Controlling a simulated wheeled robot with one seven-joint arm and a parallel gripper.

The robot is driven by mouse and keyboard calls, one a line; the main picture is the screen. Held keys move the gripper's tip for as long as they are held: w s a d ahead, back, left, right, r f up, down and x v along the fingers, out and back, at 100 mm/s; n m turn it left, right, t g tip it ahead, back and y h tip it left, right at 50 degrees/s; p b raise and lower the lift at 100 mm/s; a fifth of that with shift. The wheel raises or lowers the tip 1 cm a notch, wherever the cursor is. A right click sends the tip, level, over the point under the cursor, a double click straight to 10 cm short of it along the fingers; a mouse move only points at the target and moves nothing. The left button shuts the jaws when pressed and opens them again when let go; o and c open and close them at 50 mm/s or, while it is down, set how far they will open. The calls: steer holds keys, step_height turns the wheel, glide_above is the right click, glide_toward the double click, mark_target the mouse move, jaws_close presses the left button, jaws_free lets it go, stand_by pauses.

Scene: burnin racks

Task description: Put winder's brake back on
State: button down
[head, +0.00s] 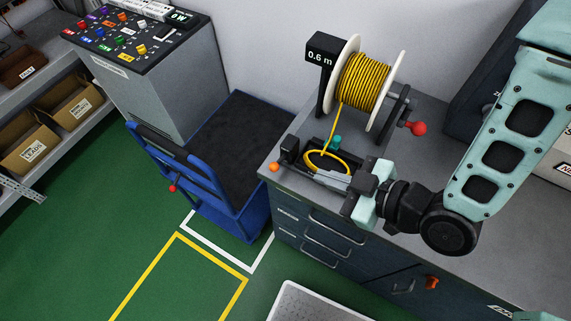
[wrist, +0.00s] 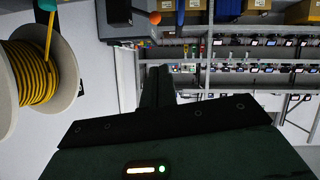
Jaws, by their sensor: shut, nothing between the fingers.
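The winder holds a white-flanged spool of yellow cable (head: 365,80) on the bench, with a "0.6 m" display (head: 321,56) at its left and a red crank knob (head: 416,129) at its right. An orange ball knob (head: 275,167) sits beside a dark block (head: 290,150) at the bench's front left; I cannot tell for sure which part is the brake. My gripper (head: 322,175) is shut and empty, just right of the orange knob and in front of the cable loop (head: 325,160). The wrist view shows the spool (wrist: 38,75) at left and the orange knob (wrist: 155,18) at the top, beyond the fingers (wrist: 158,88).
A teal part (head: 337,142) stands by the cable loop. A blue cart (head: 240,200) stands left of the bench, with a button console (head: 150,85) behind it. A white tray (head: 320,303) is at the bottom. Green floor is open at lower left.

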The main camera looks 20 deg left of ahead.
steer(key=shift+a+f, duration=0.1)
steer(key=b, duration=0.6)
glide_above(279, 161)
steer(key=s+d, duration=0.3)
step_height(279, 161, down, 6)
steer(key=shift+a+f, duration=0.1)
steer(key=shift+f, duration=0.75)
steer(key=shift+a+f, duration=0.1)
steer(key=shift+s+f+b, duration=0.15)
steer(key=shift+b, duration=0.5)
